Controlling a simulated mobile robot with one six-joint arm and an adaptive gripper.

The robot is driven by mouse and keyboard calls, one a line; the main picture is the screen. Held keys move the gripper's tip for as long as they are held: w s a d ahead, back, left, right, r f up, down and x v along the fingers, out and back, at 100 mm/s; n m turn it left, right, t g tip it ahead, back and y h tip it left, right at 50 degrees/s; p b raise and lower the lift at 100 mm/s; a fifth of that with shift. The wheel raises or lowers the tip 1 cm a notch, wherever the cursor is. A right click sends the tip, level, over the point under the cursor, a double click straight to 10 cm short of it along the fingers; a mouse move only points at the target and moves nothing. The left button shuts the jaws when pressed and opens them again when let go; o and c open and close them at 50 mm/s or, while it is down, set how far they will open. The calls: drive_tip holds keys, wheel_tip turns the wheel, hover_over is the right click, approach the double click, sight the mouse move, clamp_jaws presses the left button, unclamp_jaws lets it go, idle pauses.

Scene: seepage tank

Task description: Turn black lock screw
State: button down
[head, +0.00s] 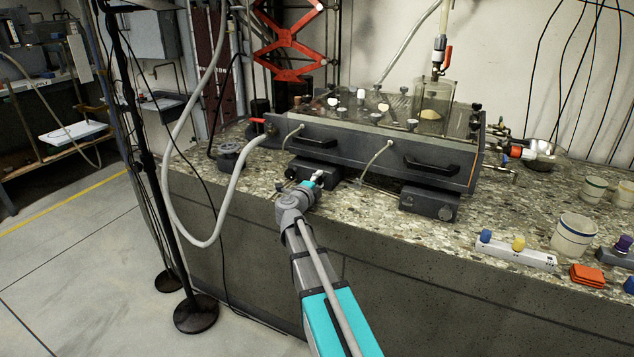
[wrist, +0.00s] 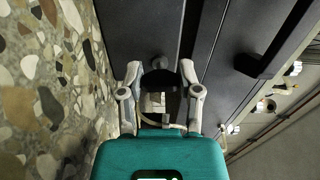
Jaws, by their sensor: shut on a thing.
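My gripper (wrist: 160,72) is closed on a black round knob, the black lock screw (wrist: 159,80), which sits between its two grey fingers in the wrist view. The screw is on the front of a dark box at the foot of the tank (head: 370,150). In the head view my gripper (head: 313,182) is at the left box (head: 322,167), and its fingers and the screw are too small to make out clearly. A similar box (head: 428,203) with a dark knob (head: 445,213) stands farther right.
The tank front has black handles (head: 430,167) and thin hoses near my gripper. A grey hose (head: 233,190) loops down at the left beside a black stand (head: 195,312).

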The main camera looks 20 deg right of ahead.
drive_tip(key=shift+d, duration=0.15)
drive_tip(key=shift+c, duration=1.4)
unclamp_jaws()
drive_tip(key=v, duration=1.2)
